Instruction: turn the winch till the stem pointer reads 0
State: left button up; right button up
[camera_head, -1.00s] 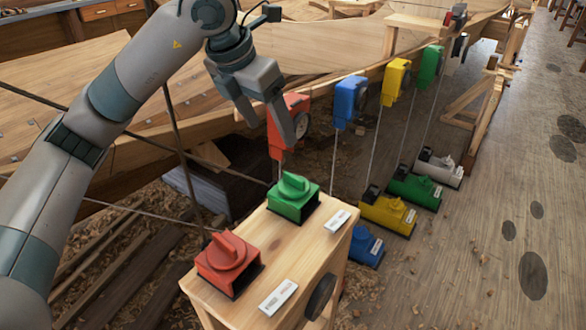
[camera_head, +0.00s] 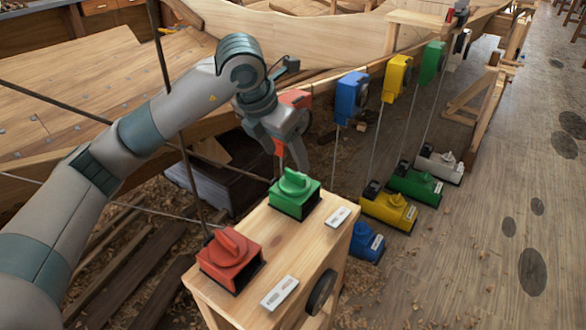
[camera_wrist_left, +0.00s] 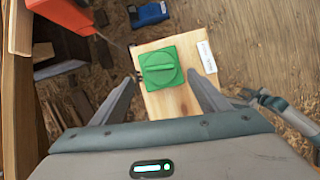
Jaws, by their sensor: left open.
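A green winch (camera_head: 295,192) with a ridged turning knob sits on the wooden stand, beside a red winch (camera_head: 231,260) of the same form. My left gripper (camera_head: 293,162) is open just above the green winch. In the left wrist view the green knob (camera_wrist_left: 160,68) lies between the spread fingers of the gripper (camera_wrist_left: 164,76), with gaps on both sides. I see no contact. No pointer that I can read as the stem pointer shows. A grey and teal arm part of mine (camera_wrist_left: 285,114) shows at the right of the wrist view; its jaws are unclear.
The wooden stand (camera_head: 262,238) bears two white labels. Hanging red (camera_head: 292,98), blue (camera_head: 351,92), yellow (camera_head: 397,76) and green (camera_head: 432,62) blocks hold cords. Blue, yellow, green and grey winches stand on the floor behind the stand. Open floor (camera_head: 470,260) lies right.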

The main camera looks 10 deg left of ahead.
aim_at(295, 173)
pick_arm(q)
jog(key=x, duration=0.5)
jog(key=shift+w+f, duration=0.1)
jog(key=shift+f, duration=0.2)
jog(key=shift+w+d+f+p, duration=0.2)
jog(key=shift+w+f+p, duration=0.1)
jog(key=shift+f, duration=0.55)
pick_arm(e)
jog(key=shift+s+d+f, duration=0.1)
jog(key=shift+s+f, duration=0.2)
jog(key=shift+f, duration=0.25)
jog(key=shift+s+d+f, duration=0.1)
jog(key=shift+s+f, duration=0.15)
jog(key=shift+f, duration=0.3)
pick_arm(q)
jog(key=shift+c, duration=0.6)
pick_arm(e)
jog(key=shift+w, duration=0.1)
pick_arm(q)
jog(key=c, duration=0.9)
pick_arm(e)
jog(key=shift+w+r, duration=0.1)
jog(key=shift+w, duration=0.1)
